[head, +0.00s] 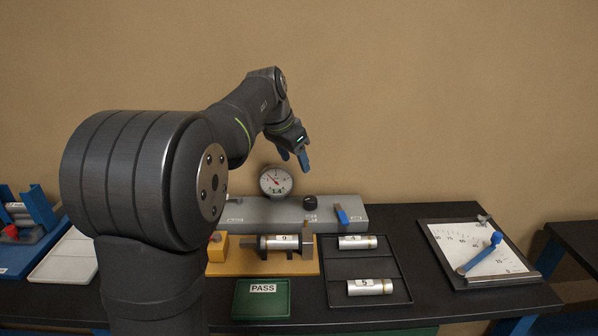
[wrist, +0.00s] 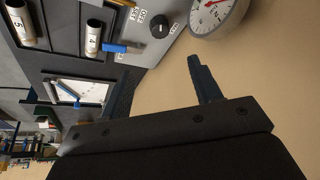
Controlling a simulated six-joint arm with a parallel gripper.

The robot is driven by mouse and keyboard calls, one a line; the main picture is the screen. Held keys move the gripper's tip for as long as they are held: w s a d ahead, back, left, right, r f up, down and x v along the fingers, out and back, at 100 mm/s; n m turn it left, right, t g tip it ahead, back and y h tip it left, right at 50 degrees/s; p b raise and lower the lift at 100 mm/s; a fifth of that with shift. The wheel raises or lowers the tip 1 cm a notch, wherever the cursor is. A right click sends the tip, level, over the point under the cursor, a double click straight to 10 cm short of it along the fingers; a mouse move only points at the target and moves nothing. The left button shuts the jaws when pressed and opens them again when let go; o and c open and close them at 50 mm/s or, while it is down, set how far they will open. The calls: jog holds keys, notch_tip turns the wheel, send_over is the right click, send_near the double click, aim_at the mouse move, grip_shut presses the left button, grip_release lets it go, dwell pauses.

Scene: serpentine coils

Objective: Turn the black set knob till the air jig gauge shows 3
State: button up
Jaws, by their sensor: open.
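The black set knob (head: 310,203) stands on the grey air jig (head: 232,211), right of the gauge. It also shows in the wrist view (wrist: 160,27), with a pale pointer mark. The round white gauge (head: 276,181) has a red needle pointing to the upper left; its numbers are too small to read. The gauge is partly cut off in the wrist view (wrist: 216,12). My gripper (head: 304,163) is open and empty, in the air above the jig near the gauge and knob, touching neither. Its two blue fingers (wrist: 158,85) are apart in the wrist view.
A blue lever (head: 341,215) sits right of the knob. In front are a cylinder marked 9 (head: 281,242) on a tan fixture, cylinders marked 4 (head: 357,242) and 5 (head: 369,287) in a black tray, and a green PASS tray (head: 262,299). A scale board (head: 477,250) lies right.

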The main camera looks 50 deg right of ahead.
aim_at(310, 199)
jog(key=shift+a+r, duration=0.2)
jog(key=shift+r, duration=0.3)
jog(key=d+f+n, duration=0.2)
jog(key=f, duration=0.3)
jog(key=d+f+n+t, duration=0.1)
jog(key=d+f+n, duration=0.1)
jog(key=f, duration=0.4)
jog(key=d+f+n, duration=0.2)
jog(key=d+f, duration=0.1)
jog(key=f, duration=0.2)
jog(key=shift+f+t, duration=0.25)
jog(key=shift+t, duration=0.15)
